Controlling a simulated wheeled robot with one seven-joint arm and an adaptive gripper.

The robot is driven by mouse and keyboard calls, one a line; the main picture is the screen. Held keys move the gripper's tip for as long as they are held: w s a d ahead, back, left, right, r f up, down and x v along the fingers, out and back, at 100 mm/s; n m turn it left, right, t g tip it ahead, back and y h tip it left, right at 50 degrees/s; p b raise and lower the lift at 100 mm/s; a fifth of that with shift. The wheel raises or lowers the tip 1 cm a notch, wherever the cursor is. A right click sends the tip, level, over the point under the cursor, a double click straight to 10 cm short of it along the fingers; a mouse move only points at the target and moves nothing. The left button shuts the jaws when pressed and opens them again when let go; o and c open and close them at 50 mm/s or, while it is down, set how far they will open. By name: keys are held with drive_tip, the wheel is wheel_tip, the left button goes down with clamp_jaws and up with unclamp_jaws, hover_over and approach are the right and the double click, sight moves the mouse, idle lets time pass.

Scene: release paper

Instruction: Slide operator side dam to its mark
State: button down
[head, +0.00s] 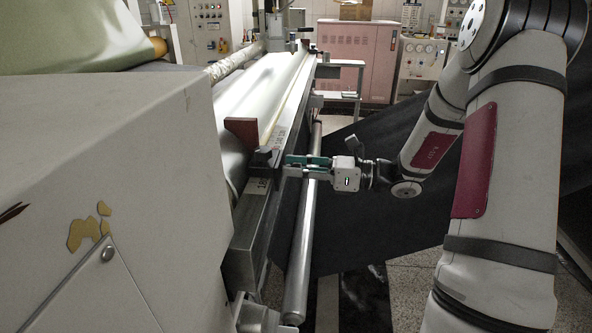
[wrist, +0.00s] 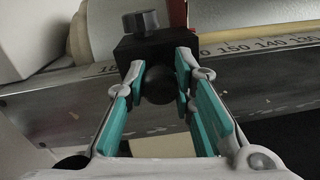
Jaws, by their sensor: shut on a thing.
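The operator side dam shows in the head view as a reddish-brown plate (head: 241,132) with a black clamp block (head: 264,158) on the near end of the long rail. In the wrist view its black block (wrist: 150,45) has a dark knob (wrist: 141,22) on top. My gripper (head: 288,166) comes from the right. In the wrist view its teal-padded fingers (wrist: 158,80) are on both sides of a dark rounded part of the block, shut on it. A numbered scale (wrist: 250,46) runs along the rail, with 150, 140 and 130 readable right of the block. I cannot make out a separate mark.
A white roller (head: 255,90) lies behind the rail. A large pale machine housing (head: 110,150) fills the left.

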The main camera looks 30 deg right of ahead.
drive_tip(key=shift+w+d, duration=0.1)
drive_tip(key=c, duration=1.3)
unclamp_jaws()
drive_tip(key=shift+c, duration=0.2)
drive_tip(key=v, duration=1.2)
